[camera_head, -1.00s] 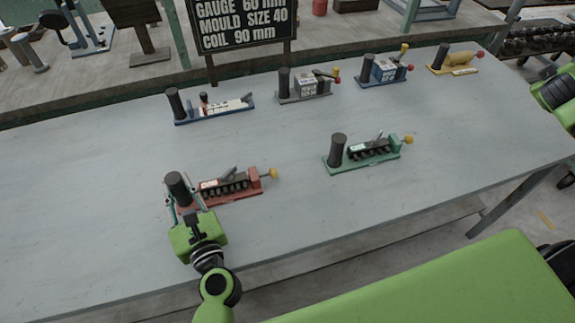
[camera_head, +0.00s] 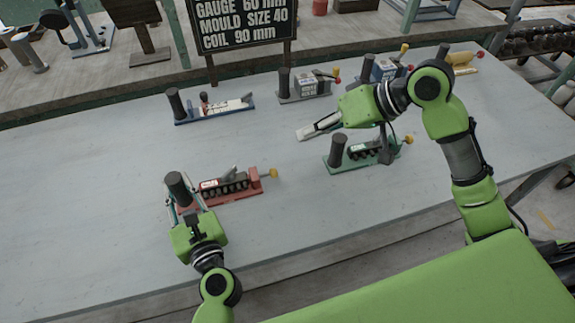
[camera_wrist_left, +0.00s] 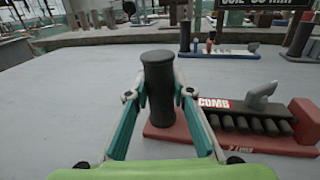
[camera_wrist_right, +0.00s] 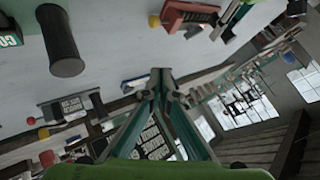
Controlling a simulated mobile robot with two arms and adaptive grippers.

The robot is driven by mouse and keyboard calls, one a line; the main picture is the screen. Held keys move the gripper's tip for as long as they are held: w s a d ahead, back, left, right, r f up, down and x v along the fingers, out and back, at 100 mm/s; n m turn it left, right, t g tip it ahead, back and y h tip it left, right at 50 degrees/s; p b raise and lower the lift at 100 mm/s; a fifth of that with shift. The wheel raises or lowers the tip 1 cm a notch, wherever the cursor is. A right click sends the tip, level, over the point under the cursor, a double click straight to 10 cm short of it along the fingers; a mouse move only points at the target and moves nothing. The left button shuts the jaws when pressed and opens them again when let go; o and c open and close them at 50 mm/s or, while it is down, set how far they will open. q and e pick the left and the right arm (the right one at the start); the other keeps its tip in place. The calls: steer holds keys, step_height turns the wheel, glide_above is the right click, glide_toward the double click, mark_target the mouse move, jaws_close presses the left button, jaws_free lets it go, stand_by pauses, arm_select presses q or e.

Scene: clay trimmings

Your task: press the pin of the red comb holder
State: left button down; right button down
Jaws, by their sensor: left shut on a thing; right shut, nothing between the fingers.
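The red comb holder (camera_head: 243,191) lies on the table at front left, with a black upright post (camera_head: 178,187) at its left end and a pin with a yellow knob (camera_head: 273,173) at its right end. My left gripper (camera_wrist_left: 160,95) is shut around that post. The left wrist view shows the holder's COMB label and toothed row, but not the yellow knob. My right gripper (camera_head: 303,133) is shut and empty above the table, behind and to the right of the knob. In the right wrist view, the red end block (camera_wrist_right: 188,15) and yellow knob (camera_wrist_right: 154,20) show at the top.
A green holder (camera_head: 345,166) with a black post stands right of the red one, partly behind my right arm. Blue (camera_head: 220,112), grey (camera_head: 305,95) and yellow (camera_head: 462,65) fixtures line the back. Table between red and green holders is clear.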

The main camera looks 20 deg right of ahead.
mark_target(274, 173)
arm_select(q)
steer(key=shift+s+d+f, duration=0.1)
steer(key=shift+f, duration=0.25)
arm_select(e)
steer(key=s+d+f+h, duration=0.2)
steer(key=d+f, duration=0.1)
steer(key=d, duration=0.1)
steer(key=shift+s+d+f+m+g, duration=0.2)
steer(key=shift+s+f+m+g, duration=0.1)
steer(key=shift+f+g, duration=0.1)
steer(key=x, duration=0.9)
steer(key=shift+a+f, duration=0.1)
steer(key=shift+a, duration=0.05)
steer(key=a, duration=0.3)
steer(key=shift+w+a+f, duration=0.15)
steer(key=shift+f, duration=0.1)
steer(key=shift+a, duration=0.45)
